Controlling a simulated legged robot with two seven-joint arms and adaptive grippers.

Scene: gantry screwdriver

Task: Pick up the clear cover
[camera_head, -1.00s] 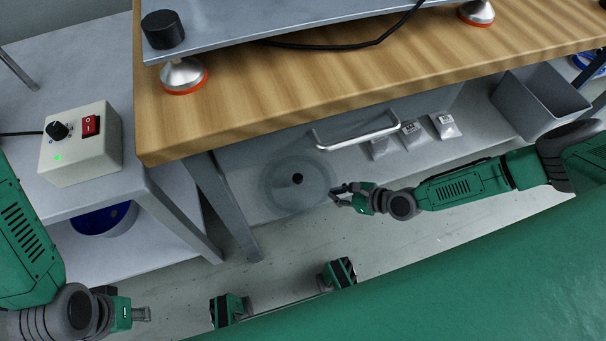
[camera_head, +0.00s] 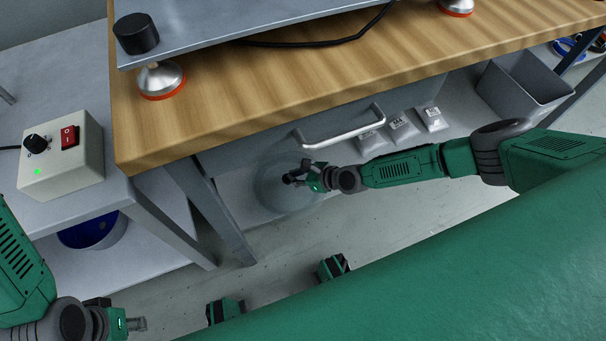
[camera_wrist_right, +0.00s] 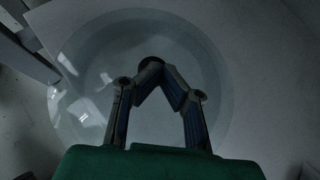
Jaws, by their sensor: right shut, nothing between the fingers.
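The clear cover (camera_head: 268,196) is a round, see-through disc or dome on the lower shelf under the wooden bench, behind the front table leg. It fills much of the right wrist view (camera_wrist_right: 86,113). Its dark central knob (camera_wrist_right: 150,62) shows there just beyond the fingertips. My right gripper (camera_head: 291,179) is over the cover's middle and hides the knob in the head view. Its fingers (camera_wrist_right: 161,72) meet at the tips, shut and empty, close to the knob; contact cannot be told. My left gripper (camera_head: 138,324) is at lower left, away from the cover, its finger gap unclear.
A grey bin (camera_head: 525,85) is further right. The wooden bench top (camera_head: 290,85) overhangs the shelf. A control box (camera_head: 62,158) sits at left.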

